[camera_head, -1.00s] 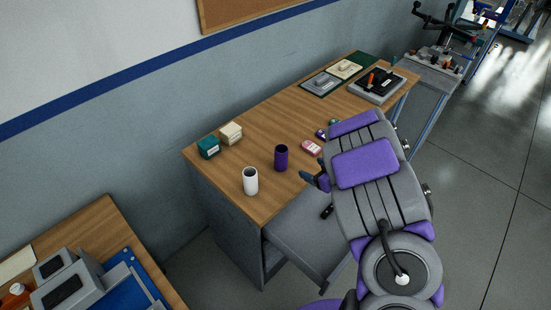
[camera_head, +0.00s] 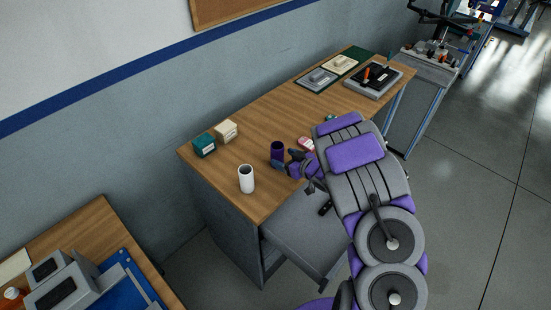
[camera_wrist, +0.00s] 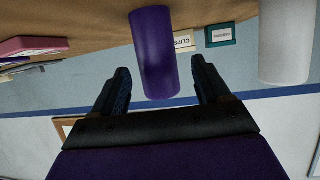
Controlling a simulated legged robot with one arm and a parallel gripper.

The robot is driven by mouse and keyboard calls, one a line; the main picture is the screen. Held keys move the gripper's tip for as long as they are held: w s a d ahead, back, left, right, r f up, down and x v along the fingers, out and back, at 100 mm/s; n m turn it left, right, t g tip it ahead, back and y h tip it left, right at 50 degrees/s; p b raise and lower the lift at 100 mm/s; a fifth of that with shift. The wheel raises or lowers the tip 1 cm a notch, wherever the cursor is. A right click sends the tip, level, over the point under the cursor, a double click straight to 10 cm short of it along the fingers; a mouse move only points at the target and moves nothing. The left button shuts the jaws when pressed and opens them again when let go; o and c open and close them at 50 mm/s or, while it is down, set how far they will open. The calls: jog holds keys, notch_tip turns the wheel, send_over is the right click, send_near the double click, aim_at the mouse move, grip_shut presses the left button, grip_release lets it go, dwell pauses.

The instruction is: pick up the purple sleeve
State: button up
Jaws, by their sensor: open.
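The purple sleeve (camera_head: 277,151) is a dark purple cylinder standing upright on the wooden desk. In the wrist view the purple sleeve (camera_wrist: 155,52) shows upside down, between my two fingers. My gripper (camera_head: 285,160) is at its near right side, and in the wrist view my gripper (camera_wrist: 160,85) is open with a finger on each side of the sleeve. Gaps show between the fingers and the sleeve, and I see no contact. In the head view my gripper and arm cover part of the sleeve's lower side.
A white cylinder (camera_head: 246,179) stands close by on the desk (camera_head: 262,128). A teal box (camera_head: 204,145) and a cream box (camera_head: 226,131) are behind it. A pink item (camera_head: 305,143) lies near my arm. An open drawer (camera_head: 300,235) juts out below.

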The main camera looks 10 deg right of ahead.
aim_at(280, 155)
jog(key=shift+w+d+f, duration=0.1)
jog(key=shift+w+d, duration=0.25)
jog(key=w+a, duration=0.1)
jog(key=w+a+f, duration=0.1)
jog(key=w+a+b, duration=0.1)
jog(key=w, duration=0.1)
jog(key=shift+a+f, duration=0.25)
jog(key=shift+a, duration=0.1)
jog(key=shift+s+d, duration=0.15)
jog(key=shift+d, duration=0.6)
jog(key=c, duration=0.4)
jog(key=shift+c, duration=1)
jog(key=shift+a, duration=0.6)
jog(key=c, duration=0.5)
